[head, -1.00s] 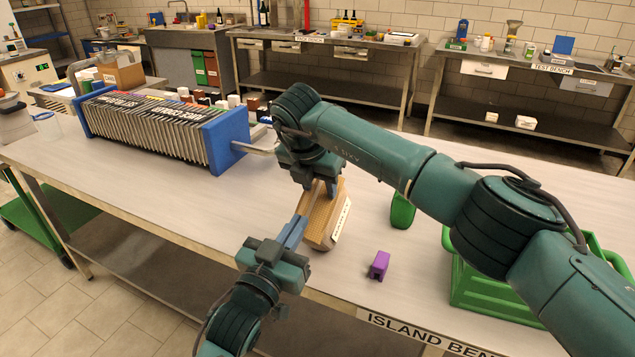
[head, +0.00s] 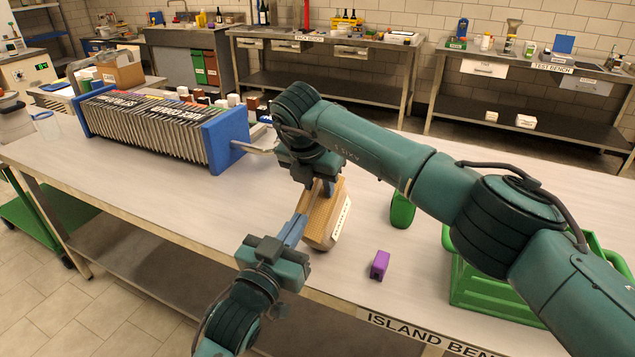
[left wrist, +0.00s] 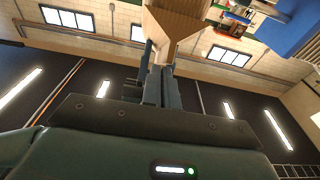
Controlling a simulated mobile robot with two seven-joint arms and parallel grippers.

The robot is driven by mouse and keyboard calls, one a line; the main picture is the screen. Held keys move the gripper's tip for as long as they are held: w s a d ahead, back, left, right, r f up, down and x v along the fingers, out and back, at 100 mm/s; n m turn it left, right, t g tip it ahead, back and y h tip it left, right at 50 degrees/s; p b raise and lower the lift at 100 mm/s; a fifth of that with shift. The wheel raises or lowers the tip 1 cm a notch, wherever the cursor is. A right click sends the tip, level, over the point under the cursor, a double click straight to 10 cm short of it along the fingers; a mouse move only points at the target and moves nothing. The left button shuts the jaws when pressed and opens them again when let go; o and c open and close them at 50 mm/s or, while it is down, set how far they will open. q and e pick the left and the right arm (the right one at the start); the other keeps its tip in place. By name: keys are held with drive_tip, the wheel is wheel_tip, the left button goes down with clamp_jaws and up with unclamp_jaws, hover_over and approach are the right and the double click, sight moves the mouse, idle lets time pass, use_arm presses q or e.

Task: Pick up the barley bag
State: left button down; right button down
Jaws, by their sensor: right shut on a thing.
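The barley bag (head: 321,222) is a tan bag with a white label on its right side. It leans at the near edge of the island bench in the head view. My right gripper (head: 326,187) is shut on its top from above. My left gripper (head: 293,230) reaches up from below, its fingers right beside the bag's left side. In the left wrist view, the left fingers (left wrist: 159,75) stand close together with a narrow gap, and the bag's tapered tan end (left wrist: 172,22) is at their tips. Whether they clamp it is unclear.
A purple block (head: 379,265) and a green object (head: 402,210) lie to the right of the bag. A green crate (head: 490,295) stands at the right, partly behind my right arm. A blue-ended plate filter (head: 227,142) stands at the left. The bench's left front is clear.

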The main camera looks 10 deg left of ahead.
use_arm(q)
drive_tip(key=shift+r, duration=0.1)
use_arm(e)
drive_tip(key=shift+f, duration=0.15)
use_arm(q)
drive_tip(key=v, duration=1.2)
use_arm(e)
drive_tip(key=shift+f, duration=0.1)
drive_tip(key=shift+d, duration=0.1)
